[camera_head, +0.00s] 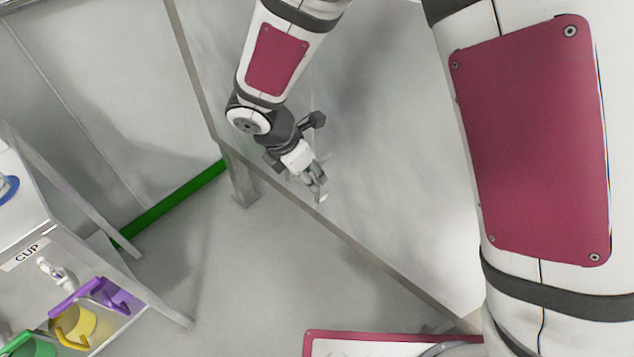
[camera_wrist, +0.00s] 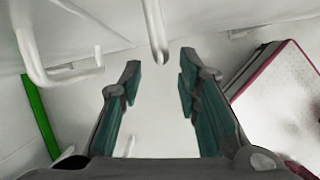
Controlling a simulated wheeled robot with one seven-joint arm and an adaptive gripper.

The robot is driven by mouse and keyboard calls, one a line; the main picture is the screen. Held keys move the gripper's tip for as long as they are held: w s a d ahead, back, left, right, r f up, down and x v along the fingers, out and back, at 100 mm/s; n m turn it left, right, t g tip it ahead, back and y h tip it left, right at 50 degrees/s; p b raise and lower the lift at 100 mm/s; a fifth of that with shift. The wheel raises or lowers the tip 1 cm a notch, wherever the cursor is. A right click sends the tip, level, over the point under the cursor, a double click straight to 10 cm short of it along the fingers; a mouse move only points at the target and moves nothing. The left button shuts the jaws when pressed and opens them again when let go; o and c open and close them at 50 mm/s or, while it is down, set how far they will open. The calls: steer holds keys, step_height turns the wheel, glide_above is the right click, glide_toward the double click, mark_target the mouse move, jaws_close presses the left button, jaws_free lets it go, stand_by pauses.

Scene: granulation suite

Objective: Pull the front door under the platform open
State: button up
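A large grey metal panel (camera_head: 400,170) with a darker frame edge fills the middle of the head view; it seems to be the front under the platform, but I cannot make out the door's outline. My gripper (camera_head: 318,188) is in front of it, pointing down and to the right. In the wrist view my gripper (camera_wrist: 160,80) is open, with a clear gap between its dark green finger pads. A pale bar-like handle (camera_wrist: 156,30) comes down from the top, in line with the gap; the fingers are not closed on it. A second bent pale handle (camera_wrist: 62,76) is at the left.
A green strip (camera_head: 175,205) runs along the wall foot. The floor (camera_head: 250,270) between is clear.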

steer(key=b, duration=0.1)
glide_above(318, 199)
steer(key=shift+w+f, duration=0.15)
steer(key=shift+f, duration=1.15)
steer(key=shift+w+f, duration=0.15)
steer(key=shift+f, duration=1.1)
steer(key=shift+c, duration=0.6)
jaws_close()
